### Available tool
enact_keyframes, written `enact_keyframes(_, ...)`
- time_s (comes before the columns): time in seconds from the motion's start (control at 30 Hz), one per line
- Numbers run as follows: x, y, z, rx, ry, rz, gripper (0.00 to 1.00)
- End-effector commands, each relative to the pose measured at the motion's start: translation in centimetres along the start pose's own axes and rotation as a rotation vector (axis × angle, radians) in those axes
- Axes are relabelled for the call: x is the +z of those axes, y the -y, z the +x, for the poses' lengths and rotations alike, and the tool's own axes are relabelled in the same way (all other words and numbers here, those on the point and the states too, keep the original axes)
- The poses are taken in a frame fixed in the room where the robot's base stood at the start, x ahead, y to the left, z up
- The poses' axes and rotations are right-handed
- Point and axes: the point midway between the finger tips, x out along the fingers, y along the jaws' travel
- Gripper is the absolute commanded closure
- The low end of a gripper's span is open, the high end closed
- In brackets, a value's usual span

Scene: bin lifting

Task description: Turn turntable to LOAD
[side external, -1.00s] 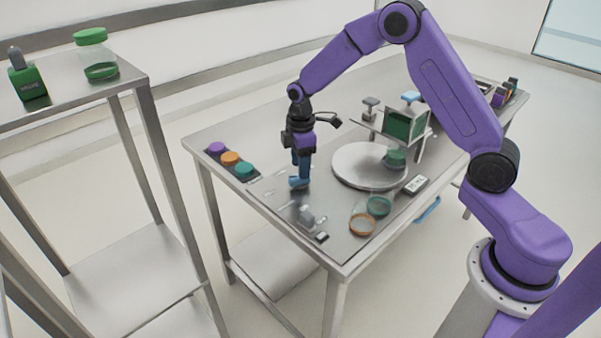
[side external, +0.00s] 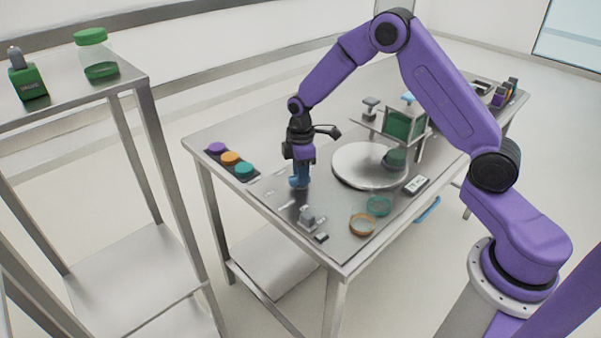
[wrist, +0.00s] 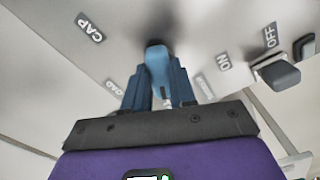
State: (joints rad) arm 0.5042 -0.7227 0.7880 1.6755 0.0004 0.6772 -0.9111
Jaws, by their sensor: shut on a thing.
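The turntable (side external: 352,171) is a round silver disc on the steel table, with a green-topped jar (side external: 395,160) near its right edge. My gripper (side external: 299,182) is down at the table left of the disc. In the wrist view my gripper (wrist: 158,90) has its blue fingers shut on a blue knob (wrist: 156,58). Labels surround the knob: CAP (wrist: 90,27) at upper left, a partly hidden label ending in OAD (wrist: 115,87) by the left finger, and a blurred one (wrist: 204,87) at right. The knob's lower part is hidden between the fingers.
A grey switch (wrist: 277,72) sits between ON and OFF labels. Purple, orange and teal buttons (side external: 230,158) lie at the table's left edge. A teal ring (side external: 379,205) and an orange ring (side external: 362,225) lie near the front. A green-panelled stand (side external: 404,124) rises behind the disc.

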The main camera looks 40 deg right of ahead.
Motion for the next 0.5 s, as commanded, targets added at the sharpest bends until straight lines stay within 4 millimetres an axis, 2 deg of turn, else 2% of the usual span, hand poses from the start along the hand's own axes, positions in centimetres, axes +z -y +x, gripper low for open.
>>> enact_keyframes(0.27,-0.01,0.08,-0.02,-0.002,0.002,0.085,1.00)
enact_keyframes(0.5,-0.02,0.06,-0.04,-0.001,0.002,0.267,1.00)
